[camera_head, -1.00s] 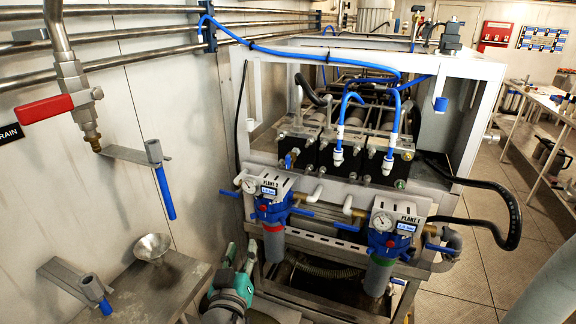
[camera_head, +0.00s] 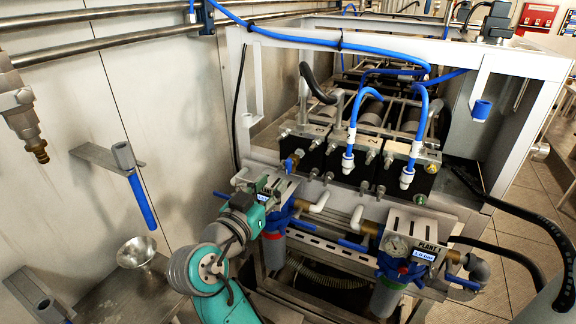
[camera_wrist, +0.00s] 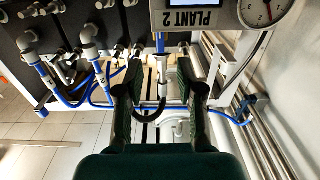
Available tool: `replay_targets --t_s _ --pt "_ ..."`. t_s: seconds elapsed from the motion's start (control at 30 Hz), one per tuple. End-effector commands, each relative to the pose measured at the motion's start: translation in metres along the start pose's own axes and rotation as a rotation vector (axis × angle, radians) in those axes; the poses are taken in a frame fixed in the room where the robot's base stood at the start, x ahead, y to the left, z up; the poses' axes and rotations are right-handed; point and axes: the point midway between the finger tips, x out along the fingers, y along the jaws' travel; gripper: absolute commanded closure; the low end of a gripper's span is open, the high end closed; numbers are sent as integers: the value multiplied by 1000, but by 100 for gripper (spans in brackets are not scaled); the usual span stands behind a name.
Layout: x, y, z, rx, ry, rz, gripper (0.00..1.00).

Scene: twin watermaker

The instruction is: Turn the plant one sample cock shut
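The plant one unit (camera_head: 410,250) is at lower right in the head view, with a round gauge, a "PLANT 1" label and a blue-topped filter housing. A blue lever (camera_head: 353,246) sticks out to its left near a brass fitting (camera_head: 370,228), and another blue lever (camera_head: 462,283) is on its right. I cannot tell which is the sample cock. My gripper (camera_wrist: 160,72) is open in the wrist view, its dark fingers apart with nothing between them. In the head view my teal arm reaches up in front of the plant two unit, apart from plant one, and partly hides plant two.
The plant two panel (camera_wrist: 194,18) is close to my gripper in the wrist view. The white frame (camera_head: 330,35) holds black blocks with blue hoses (camera_head: 418,120). A thick black hose (camera_head: 528,236) curves at right.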

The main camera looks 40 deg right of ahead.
Motion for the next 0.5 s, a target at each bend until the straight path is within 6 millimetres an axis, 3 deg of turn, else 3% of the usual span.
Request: replay_targets --t_s 0.3,0.5 --pt "56 1 0 -1 1 2 62" --pt "76 0 0 -1 1 1 62"
